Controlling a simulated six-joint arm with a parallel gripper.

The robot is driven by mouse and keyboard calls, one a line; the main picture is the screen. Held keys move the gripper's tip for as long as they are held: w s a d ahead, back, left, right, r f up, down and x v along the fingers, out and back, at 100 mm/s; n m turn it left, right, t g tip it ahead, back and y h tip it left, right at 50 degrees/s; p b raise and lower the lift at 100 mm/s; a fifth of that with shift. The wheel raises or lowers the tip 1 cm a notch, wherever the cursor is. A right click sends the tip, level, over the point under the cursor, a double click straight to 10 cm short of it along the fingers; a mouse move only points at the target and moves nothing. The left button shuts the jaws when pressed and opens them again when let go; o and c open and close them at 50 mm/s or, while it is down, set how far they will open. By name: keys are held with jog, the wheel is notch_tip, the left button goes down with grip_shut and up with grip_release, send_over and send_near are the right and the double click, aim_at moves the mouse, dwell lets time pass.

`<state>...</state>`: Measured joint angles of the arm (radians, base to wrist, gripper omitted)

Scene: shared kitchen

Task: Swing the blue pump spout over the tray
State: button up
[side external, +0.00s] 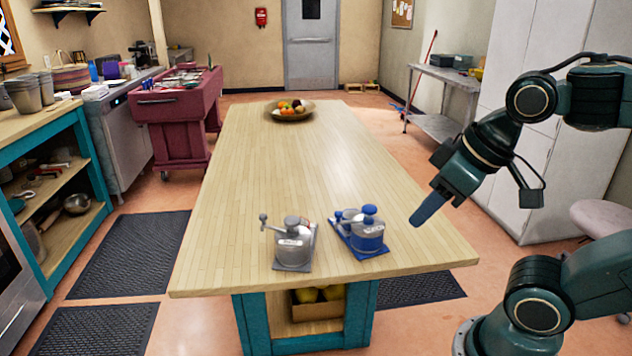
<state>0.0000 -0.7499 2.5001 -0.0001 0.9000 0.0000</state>
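The blue pump (369,238) stands upright near the front right of the wooden table, on a flat blue tray (366,255). Its rounded blue top (370,210) is uppermost. A small part with a blue knob (339,215) shows at its left, above the tray's left side; it looks like the spout, but the join is too small to make out. My gripper (422,216) is up and to the right of the blue pump, apart from it, with its blue fingers slanting down to the left. They overlap edge-on, so any gap is hidden.
A similar grey pump (293,247) on a grey tray (310,262) stands just left of the blue one. A fruit bowl (290,114) sits at the table's far end. The wooden table (270,170) is bare between them.

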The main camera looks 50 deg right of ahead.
jog(key=shift+o, duration=0.3)
jog(key=r+n+g, duration=0.2)
jog(key=n+g, duration=0.4)
jog(key=n, duration=0.1)
send_over(338, 212)
jog(key=shift+f, duration=0.2)
notch_tip(338, 212, down, 14)
jog(key=shift+r, duration=0.1)
dwell(0.5)
jog(key=shift+c, duration=0.5)
grip_shut()
